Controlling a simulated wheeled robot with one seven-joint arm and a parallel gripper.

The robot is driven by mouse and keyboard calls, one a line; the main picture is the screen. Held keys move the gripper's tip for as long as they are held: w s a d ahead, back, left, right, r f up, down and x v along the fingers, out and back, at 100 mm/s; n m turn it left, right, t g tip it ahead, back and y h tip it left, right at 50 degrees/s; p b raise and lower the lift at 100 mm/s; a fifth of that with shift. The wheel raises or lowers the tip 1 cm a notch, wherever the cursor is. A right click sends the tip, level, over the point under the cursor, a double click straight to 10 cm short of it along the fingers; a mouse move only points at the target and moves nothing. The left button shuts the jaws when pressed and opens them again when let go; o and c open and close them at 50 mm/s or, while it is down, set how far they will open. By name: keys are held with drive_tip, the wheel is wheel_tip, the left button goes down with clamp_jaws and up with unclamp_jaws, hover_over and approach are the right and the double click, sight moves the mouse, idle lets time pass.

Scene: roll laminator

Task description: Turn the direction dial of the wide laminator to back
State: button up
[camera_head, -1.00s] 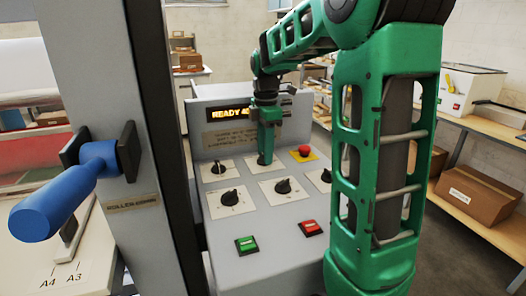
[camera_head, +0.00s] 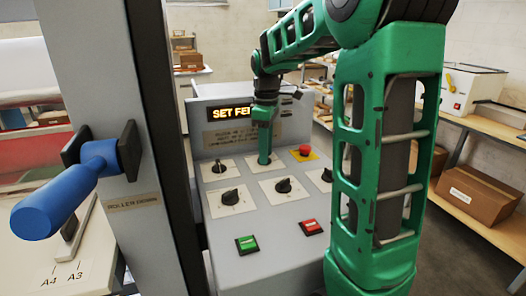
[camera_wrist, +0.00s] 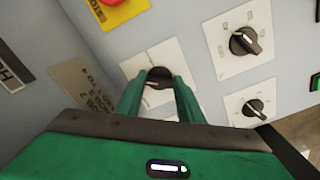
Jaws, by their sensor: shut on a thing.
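The wide laminator's sloped grey control panel (camera_head: 280,219) fills the middle of the head view. My gripper (camera_head: 264,161) reaches down to the middle dial of the panel's upper row. In the wrist view my gripper (camera_wrist: 160,78) has its two green fingers shut on that black dial (camera_wrist: 158,84), on a white plate (camera_wrist: 135,67). The fingers partly cover the dial, and I cannot read its markings or tell where it points. The panel's lit display (camera_head: 232,112) shows "SET FE" before my arm hides the rest.
Other black dials sit close by, including one at the upper left (camera_head: 219,168) and one below it (camera_head: 230,197). A red emergency button (camera_head: 305,150) stands right of my gripper. Green (camera_head: 246,244) and red (camera_head: 311,227) buttons are lower. A blue-handled lever (camera_head: 60,195) is at left.

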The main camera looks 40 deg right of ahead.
drive_tip(key=m, duration=0.5)
drive_tip(key=shift+w+r+m, duration=0.1)
drive_tip(key=shift+m, duration=0.2)
drive_tip(key=m, duration=0.5)
drive_tip(key=shift+a, duration=0.2)
drive_tip(key=shift+m, duration=0.4)
drive_tip(key=o, duration=1.1)
drive_tip(key=shift+w, duration=0.1)
drive_tip(key=shift+c, duration=0.2)
wheel_tip(320, 180, up, 11)
